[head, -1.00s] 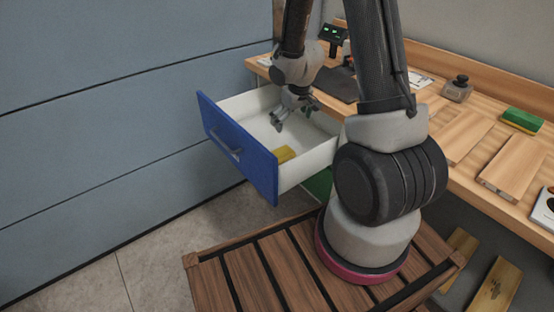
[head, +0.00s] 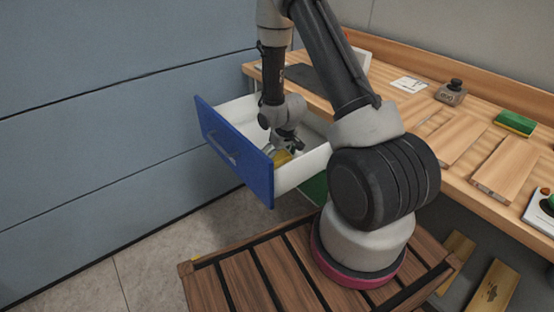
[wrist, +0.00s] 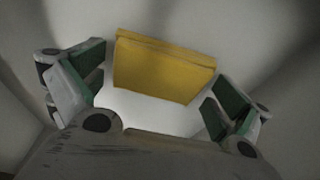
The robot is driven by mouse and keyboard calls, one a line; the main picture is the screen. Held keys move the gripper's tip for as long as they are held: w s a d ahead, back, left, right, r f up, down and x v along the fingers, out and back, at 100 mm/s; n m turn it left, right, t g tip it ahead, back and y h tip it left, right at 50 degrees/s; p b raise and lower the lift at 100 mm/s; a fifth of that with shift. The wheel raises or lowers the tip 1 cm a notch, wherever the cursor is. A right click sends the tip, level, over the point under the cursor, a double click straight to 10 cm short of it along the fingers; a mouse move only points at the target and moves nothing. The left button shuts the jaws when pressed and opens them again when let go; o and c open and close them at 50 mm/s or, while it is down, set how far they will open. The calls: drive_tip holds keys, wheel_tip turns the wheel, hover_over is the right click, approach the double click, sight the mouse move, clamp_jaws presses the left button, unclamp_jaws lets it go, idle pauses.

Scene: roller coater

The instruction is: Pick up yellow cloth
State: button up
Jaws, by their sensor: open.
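The yellow cloth (wrist: 163,70) is a flat folded rectangle on the white floor of the open blue-fronted drawer (head: 233,155). My gripper (head: 283,150) is down inside the drawer, over the cloth. In the wrist view my gripper (wrist: 158,90) is open, with one finger on each side of the cloth. There is a gap at each finger, and nothing is held. Whether the fingertips touch the drawer floor cannot be told.
The drawer's white walls (head: 305,168) surround my gripper closely. The wooden workbench (head: 430,130) stands to the right, with a green-and-yellow sponge (head: 515,123), a stamp-like block (head: 451,92) and wooden boards (head: 508,166). A blue-grey wall (head: 90,150) is at left.

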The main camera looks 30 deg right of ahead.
drive_tip(key=c, duration=0.7)
drive_tip(key=shift+r, duration=0.15)
